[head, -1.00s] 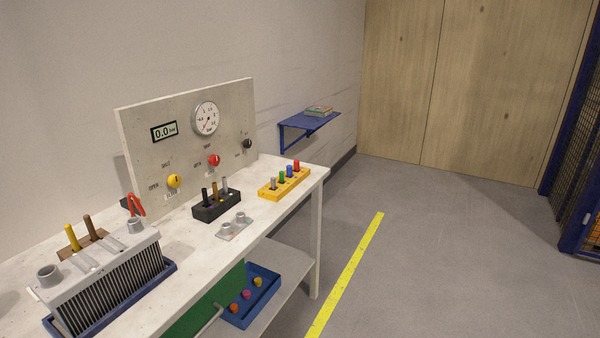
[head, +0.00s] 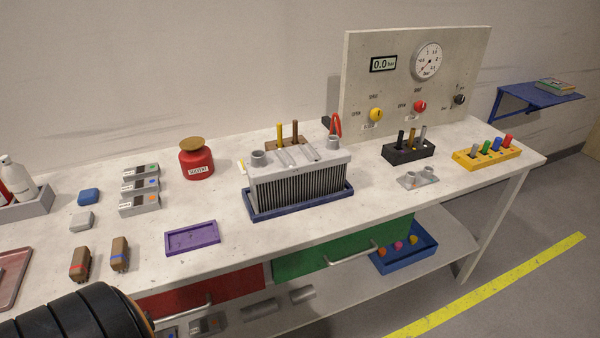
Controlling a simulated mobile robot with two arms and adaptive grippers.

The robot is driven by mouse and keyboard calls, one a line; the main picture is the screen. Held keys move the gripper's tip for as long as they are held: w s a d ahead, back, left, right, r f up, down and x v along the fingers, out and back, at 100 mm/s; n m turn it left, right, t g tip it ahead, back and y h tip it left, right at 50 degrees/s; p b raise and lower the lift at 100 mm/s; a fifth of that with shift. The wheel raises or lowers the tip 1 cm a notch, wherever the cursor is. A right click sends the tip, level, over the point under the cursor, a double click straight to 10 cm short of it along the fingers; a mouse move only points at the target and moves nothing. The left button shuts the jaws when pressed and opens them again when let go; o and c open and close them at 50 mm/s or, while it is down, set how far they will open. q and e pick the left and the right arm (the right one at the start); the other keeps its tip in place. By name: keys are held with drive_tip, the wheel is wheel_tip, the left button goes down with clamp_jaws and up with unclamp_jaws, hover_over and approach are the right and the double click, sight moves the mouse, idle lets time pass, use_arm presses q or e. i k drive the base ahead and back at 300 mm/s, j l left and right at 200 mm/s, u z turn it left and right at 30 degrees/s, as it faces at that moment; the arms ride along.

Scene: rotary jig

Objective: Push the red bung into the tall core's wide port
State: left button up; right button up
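The red bung (head: 507,141) stands upright at the right end of the yellow rack (head: 487,156), beside blue, green and grey pegs. The tall core (head: 300,185) is a grey finned block in a dark blue tray (head: 301,207) mid-bench. Its top has a left port (head: 258,159) and a right port (head: 333,143), both apparently open; I cannot tell surely which is wider. Neither gripper shows. A black ribbed part, apparently of my arm, fills the lower left corner.
A black rack (head: 409,153) and a small grey plate with two ports (head: 418,180) lie between core and yellow rack. A gauge panel (head: 390,85) stands behind. A red solvent can (head: 197,162) and purple tray (head: 192,239) stand left.

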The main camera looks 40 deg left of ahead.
sight(275, 184)
drive_tip(key=u, duration=0.25)
drive_tip(key=i+l+u, duration=0.25)
drive_tip(key=u, duration=0.15)
drive_tip(key=i+l+u, duration=0.4)
drive_tip(key=k+j, duration=0.05)
